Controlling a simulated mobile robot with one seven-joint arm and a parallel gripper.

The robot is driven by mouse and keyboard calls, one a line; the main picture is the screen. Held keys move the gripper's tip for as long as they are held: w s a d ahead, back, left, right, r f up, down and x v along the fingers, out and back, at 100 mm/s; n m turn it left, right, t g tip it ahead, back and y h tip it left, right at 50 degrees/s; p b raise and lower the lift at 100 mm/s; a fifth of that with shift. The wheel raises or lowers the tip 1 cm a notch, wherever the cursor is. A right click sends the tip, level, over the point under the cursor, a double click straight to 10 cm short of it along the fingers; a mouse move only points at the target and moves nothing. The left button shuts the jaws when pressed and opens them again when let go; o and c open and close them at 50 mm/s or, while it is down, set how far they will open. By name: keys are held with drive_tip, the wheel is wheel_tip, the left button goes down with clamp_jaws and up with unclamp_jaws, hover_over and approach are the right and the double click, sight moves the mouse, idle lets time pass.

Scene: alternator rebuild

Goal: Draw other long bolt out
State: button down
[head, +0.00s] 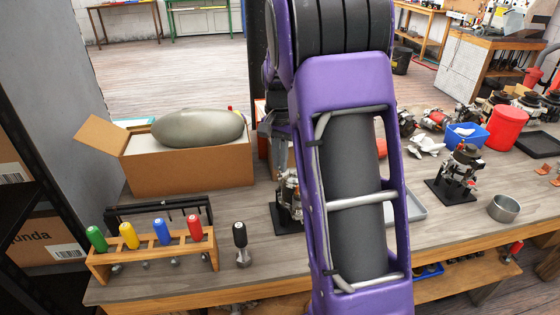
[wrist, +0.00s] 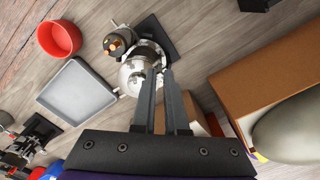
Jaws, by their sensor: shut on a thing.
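The alternator (head: 288,198) stands on the bench just left of my purple arm, which hides part of it. In the wrist view the silver alternator (wrist: 136,74) sits at a black base plate (wrist: 160,35), with a copper-toned part on one end. My gripper (wrist: 160,72) has its fingertips close together over the alternator's edge. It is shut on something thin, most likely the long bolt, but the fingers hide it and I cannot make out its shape. How far the bolt stands out of the housing cannot be seen.
A cardboard box (head: 190,172) with a grey-green bulky item stands left of the alternator. A rack (head: 150,256) of coloured-handled drivers and a black-handled tool (head: 240,240) are in front. A grey tray (wrist: 78,92) and red bowl (wrist: 58,38) lie beside the alternator. Another unit (head: 462,165) stands right.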

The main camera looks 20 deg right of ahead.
drive_tip(key=shift+r, duration=0.1)
drive_tip(key=shift+r+p, duration=1.05)
drive_tip(key=shift+r, duration=0.1)
drive_tip(key=shift+r, duration=0.1)
drive_tip(key=shift+r+p, duration=0.55)
drive_tip(key=shift+r, duration=0.55)
drive_tip(key=shift+r, duration=0.2)
drive_tip(key=shift+r, duration=1.1)
drive_tip(key=shift+r, duration=0.6)
